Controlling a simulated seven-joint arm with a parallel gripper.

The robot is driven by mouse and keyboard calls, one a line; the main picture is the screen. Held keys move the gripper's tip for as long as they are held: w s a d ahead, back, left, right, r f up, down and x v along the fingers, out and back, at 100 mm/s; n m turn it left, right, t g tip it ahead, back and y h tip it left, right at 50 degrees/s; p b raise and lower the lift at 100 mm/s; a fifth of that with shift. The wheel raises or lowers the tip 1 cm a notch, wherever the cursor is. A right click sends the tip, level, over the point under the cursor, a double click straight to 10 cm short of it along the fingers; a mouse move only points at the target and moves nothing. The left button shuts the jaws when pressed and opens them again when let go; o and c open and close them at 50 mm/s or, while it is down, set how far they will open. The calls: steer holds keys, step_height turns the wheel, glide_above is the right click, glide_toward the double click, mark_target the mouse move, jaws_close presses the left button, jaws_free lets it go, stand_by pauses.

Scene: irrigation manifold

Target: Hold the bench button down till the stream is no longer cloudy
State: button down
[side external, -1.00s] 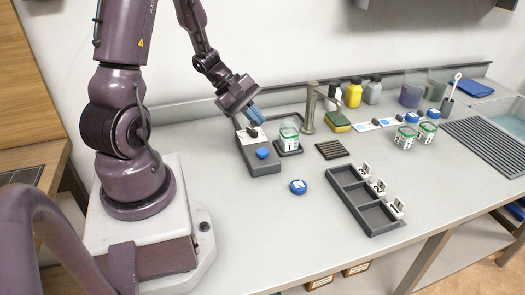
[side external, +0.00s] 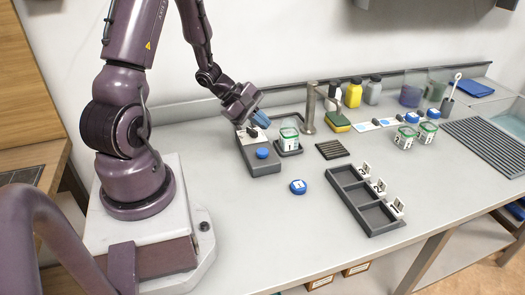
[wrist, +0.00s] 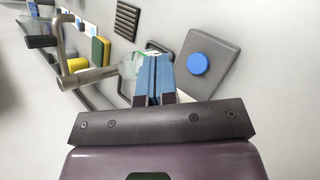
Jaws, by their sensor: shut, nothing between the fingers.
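The bench button is a round blue cap (side external: 262,153) on a grey box (side external: 265,168). It also shows in the wrist view (wrist: 198,63), to the right of my fingers. My gripper (side external: 264,122) has blue fingers pressed together and empty. It hangs above the back end of the box, behind the button and apart from it. A jar (side external: 289,143) labelled 1 stands on a dark pad under the tap (side external: 309,108); in the wrist view my fingers partly hide it. I cannot make out a stream or its cloudiness.
A loose blue lid (side external: 298,187) lies in front of the box. A dark tray (side external: 369,215) with numbered tags is to the right. Two jars (side external: 405,139), a sponge (side external: 338,121) and bottles stand farther back.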

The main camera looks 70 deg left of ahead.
mark_target(261, 152)
steer(key=shift+f, duration=2.85)
steer(key=shift+f, duration=0.4)
steer(key=shift+f, duration=0.55)
stand_by(2.1)
steer(key=shift+r, duration=1)
steer(key=shift+r, duration=2.5)
